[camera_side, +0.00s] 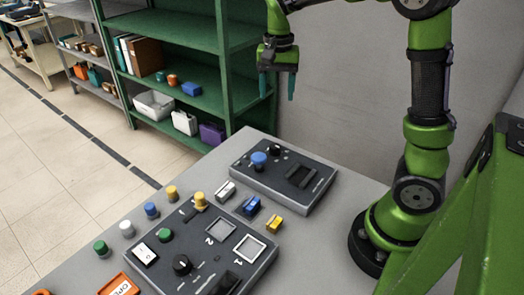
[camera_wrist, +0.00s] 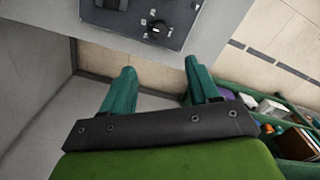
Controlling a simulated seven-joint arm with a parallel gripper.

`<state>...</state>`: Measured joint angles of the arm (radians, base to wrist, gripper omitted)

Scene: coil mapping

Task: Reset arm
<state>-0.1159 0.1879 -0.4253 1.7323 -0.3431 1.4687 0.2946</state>
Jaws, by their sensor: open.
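My gripper (camera_side: 277,86) hangs raised over the back edge of the table, fingers pointing down. Its two teal fingers are apart with nothing between them; they also show in the wrist view (camera_wrist: 160,92). It is well above the far control box (camera_side: 284,172), which carries a blue knob (camera_side: 259,159) and a black knob. In the wrist view part of a control box (camera_wrist: 172,20) with a black knob (camera_wrist: 157,29) shows beyond the fingertips.
A nearer control box (camera_side: 205,255) has windows marked 1 and 2. Several coloured knobs (camera_side: 151,210) and small blocks (camera_side: 250,206) stand on the grey table (camera_side: 355,190). Green shelving (camera_side: 222,62) stands behind, left of the gripper. The air around the gripper is clear.

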